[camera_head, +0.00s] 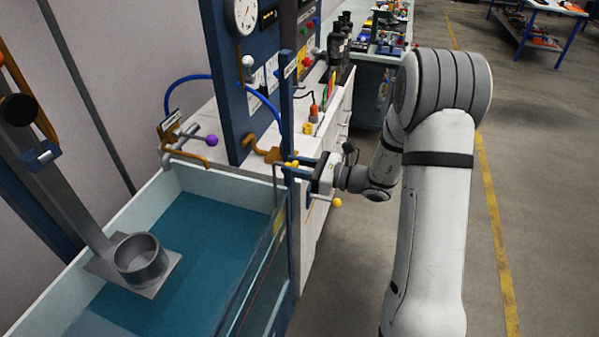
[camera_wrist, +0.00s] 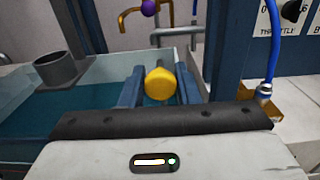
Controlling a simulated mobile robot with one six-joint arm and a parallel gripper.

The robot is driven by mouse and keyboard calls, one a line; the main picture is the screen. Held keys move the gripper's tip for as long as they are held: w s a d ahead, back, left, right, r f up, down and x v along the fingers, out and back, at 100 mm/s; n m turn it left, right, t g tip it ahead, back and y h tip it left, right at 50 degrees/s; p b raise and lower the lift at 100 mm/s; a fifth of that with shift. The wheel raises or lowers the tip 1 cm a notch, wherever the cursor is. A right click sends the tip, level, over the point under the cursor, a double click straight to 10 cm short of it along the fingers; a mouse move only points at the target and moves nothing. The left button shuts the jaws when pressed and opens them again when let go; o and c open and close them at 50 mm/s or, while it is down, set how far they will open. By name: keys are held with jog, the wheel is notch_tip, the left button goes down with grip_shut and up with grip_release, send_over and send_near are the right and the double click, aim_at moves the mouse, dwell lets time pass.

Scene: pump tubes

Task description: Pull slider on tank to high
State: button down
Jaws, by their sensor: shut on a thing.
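The tank (camera_head: 152,176) is a pale open-topped basin of teal water at the lower left of the head view. A blue upright post (camera_head: 294,240) stands at its right corner. My gripper (camera_head: 292,168) is at this post, at about the height of the tank rim. In the wrist view, the yellow slider knob (camera_wrist: 160,84) sits between the two dark blue fingers of my gripper (camera_wrist: 159,88), which are shut on it. The slider's track and any high mark cannot be made out.
A blue panel with a round gauge (camera_head: 243,15) and a blue hose (camera_head: 190,79) rises behind the tank. A purple knob (camera_head: 212,140) is near the back rim. A grey cylinder (camera_head: 139,258) stands at the left. Open floor (camera_head: 545,190) lies right.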

jog(key=shift+a+r, duration=0.1)
jog(key=shift+r, duration=0.1)
jog(key=c, duration=1.2)
grip_release()
jog(key=shift+s+r, duration=0.1)
jog(key=shift+s, duration=0.15)
jog(key=shift+o, duration=0.2)
jog(key=shift+w, duration=0.15)
jog(key=b+v, duration=0.1)
jog(key=v, duration=0.7)
jog(key=shift+b, duration=0.3)
jog(key=shift+a, duration=0.1)
